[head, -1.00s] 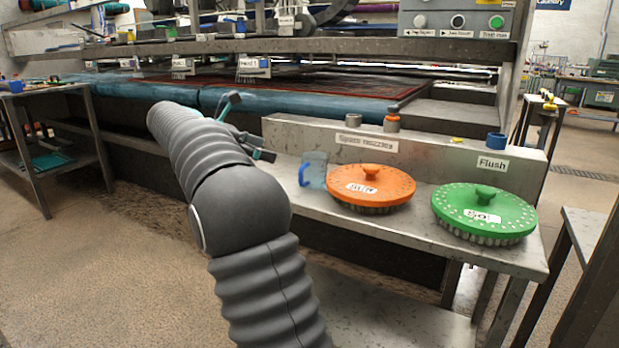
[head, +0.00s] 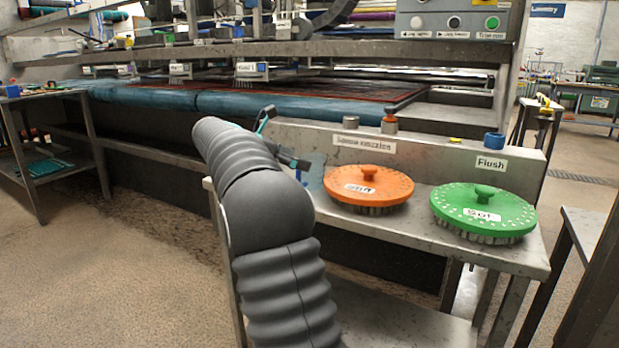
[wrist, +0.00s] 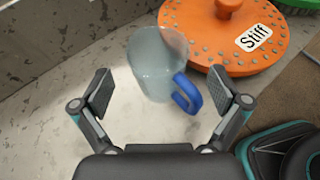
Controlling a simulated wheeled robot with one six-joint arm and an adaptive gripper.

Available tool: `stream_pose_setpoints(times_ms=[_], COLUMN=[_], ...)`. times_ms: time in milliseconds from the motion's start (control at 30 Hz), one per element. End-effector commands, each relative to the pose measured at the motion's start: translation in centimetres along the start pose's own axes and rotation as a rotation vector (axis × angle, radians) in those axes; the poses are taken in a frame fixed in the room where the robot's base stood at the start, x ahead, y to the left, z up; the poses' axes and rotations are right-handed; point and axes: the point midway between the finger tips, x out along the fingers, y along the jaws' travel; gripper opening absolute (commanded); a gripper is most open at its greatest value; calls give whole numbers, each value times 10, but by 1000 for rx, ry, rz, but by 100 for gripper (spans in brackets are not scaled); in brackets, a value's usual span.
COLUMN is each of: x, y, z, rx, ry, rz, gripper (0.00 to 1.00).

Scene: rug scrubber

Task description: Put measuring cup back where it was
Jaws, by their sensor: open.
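The measuring cup is a clear, bluish cup with a blue handle. In the wrist view the measuring cup (wrist: 155,65) stands on the metal shelf, just ahead of and partly between my open fingers, its blue handle toward the right finger. My gripper (wrist: 160,95) is open and empty, with a finger on either side and no visible contact with the cup. In the head view the cup (head: 314,168) shows only in part beside the orange brush, behind my arm. My gripper (head: 280,140) is mostly hidden there by my own arm.
The orange brush disc (head: 368,186), labelled Stiff, lies close right of the cup. A green brush disc (head: 483,212) sits farther right on the shelf (head: 420,240). A raised ledge with labels (head: 430,145) runs behind. Bare shelf lies left of the cup in the wrist view.

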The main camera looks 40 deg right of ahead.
Motion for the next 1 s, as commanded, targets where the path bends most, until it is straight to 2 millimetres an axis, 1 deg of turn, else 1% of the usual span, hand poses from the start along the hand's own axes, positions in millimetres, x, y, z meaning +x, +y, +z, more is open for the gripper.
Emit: stream_pose_setpoints(times_ms=[33,200,300,467,500,567,600,667,700,733,833,867,1000], x=[9,32,37,36,36,36,36,36,36,36,36,36,36], y=[1,2,3,3,3,3,3,3,3,3,3,3,3], z=[-3,-3,-2,-2,-2,-2,-2,-2,-2,-2,-2,-2,-2], rx=[0,0,0,0,0,0,0,0,0,0,0,0,0], ry=[0,0,0,0,0,0,0,0,0,0,0,0,0], rz=[-4,-4,-1,0,0,-1,-1,-1,-1,-1,-1,-1,-1], gripper=[98,98,98,98,93,78,68,53,43,36,36,30,30])
